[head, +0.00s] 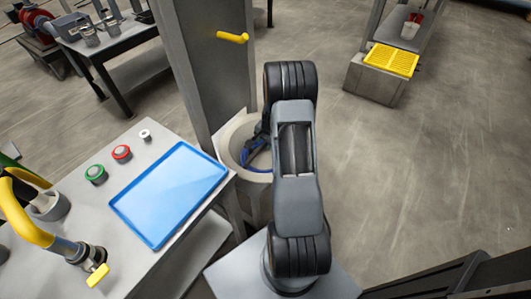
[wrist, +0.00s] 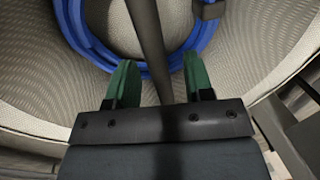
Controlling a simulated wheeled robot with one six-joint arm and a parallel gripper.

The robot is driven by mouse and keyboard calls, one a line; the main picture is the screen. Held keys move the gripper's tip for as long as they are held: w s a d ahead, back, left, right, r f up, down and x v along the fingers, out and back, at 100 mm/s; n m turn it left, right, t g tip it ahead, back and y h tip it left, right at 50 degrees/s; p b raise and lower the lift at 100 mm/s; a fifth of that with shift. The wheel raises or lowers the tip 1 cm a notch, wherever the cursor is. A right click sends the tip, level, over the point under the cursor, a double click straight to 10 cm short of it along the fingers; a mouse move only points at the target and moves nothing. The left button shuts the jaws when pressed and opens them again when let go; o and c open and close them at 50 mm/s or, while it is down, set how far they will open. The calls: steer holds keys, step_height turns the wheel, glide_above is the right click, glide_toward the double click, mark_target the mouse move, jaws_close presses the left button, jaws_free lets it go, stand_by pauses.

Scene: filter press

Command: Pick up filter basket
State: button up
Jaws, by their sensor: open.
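A blue ring (wrist: 110,58) with a dark bar (wrist: 148,38), which I take to be the filter basket's rim and handle, shows in the wrist view. It sits inside a round, pale-walled vessel (wrist: 40,85). The blue ring also shows in the head view (head: 262,161), partly behind my arm. My gripper (wrist: 160,82) is open, with green-padded fingers. The dark bar runs between the two fingers, with a gap on both sides. How deep the bar lies relative to the fingertips is hard to tell. In the head view, my arm hides most of the gripper.
The vessel's pale rim (head: 229,135) stands beside a grey post with a yellow handle (head: 233,37). To the left is a table with a blue tray (head: 170,193), red (head: 121,152) and green (head: 95,173) buttons, and a yellow-handled valve (head: 97,275). Open floor lies to the right.

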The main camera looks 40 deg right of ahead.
steer(key=shift+w+f, duration=0.1)
steer(key=shift+f, duration=0.3)
steer(key=shift+c, duration=0.4)
jaws_close()
steer(key=shift+r, duration=0.1)
